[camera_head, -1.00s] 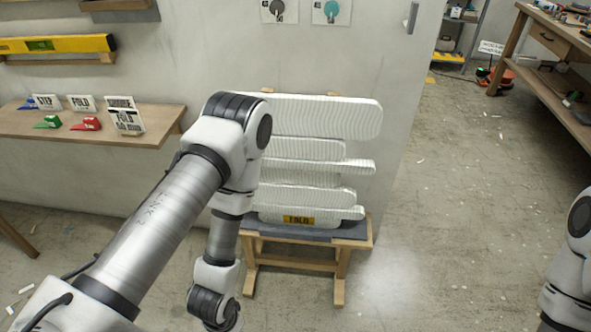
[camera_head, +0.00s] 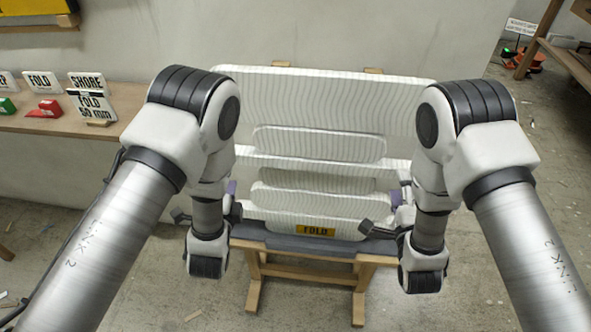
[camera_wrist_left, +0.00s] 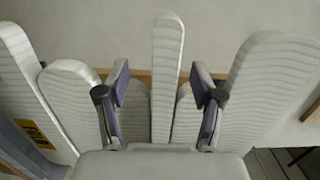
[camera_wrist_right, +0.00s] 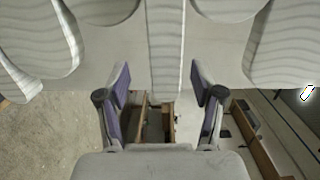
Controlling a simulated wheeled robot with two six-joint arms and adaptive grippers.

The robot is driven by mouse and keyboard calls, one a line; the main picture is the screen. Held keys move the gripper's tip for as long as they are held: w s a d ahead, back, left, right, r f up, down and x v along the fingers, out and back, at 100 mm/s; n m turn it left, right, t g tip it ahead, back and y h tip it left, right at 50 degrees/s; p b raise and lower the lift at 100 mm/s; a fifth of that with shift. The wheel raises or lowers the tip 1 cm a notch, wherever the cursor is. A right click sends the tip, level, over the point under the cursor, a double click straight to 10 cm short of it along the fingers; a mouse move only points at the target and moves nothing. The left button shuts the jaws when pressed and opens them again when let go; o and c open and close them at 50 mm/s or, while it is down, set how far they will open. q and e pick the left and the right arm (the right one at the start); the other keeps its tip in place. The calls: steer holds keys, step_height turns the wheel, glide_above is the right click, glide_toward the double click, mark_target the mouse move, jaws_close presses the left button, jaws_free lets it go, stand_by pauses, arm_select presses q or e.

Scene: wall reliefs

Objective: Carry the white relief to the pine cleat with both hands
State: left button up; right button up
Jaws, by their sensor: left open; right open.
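The white relief (camera_head: 320,95) stands upright on a wooden stand (camera_head: 310,270) with a dark grey top (camera_head: 290,243). It is made of stacked wavy slats and has a yellow FOLD label at its foot. My left gripper (camera_head: 207,203) is open at its left end, and my right gripper (camera_head: 385,212) is open at its right end; the arms hide parts of both ends. In the left wrist view a narrow slat (camera_wrist_left: 167,75) lies between the open fingers (camera_wrist_left: 160,80). In the right wrist view a slat (camera_wrist_right: 165,45) likewise runs between the fingers (camera_wrist_right: 160,80). I cannot make out the pine cleat.
A wooden shelf (camera_head: 60,125) with signs and small red and green blocks is on the wall at left. A level on a rack (camera_head: 35,15) shows at top left. A workbench (camera_head: 570,60) stands at far right.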

mark_target(236, 155)
arm_select(q)
steer(key=w, duration=0.7)
steer(key=shift+d+r, duration=0.15)
steer(key=shift+r, duration=0.2)
arm_select(e)
steer(key=w, duration=0.6)
steer(key=shift+w+d+r, duration=0.15)
steer(key=shift+w+r, duration=0.1)
steer(key=shift+w, duration=0.1)
arm_select(q)
jaws_close()
arm_select(e)
jaws_close()
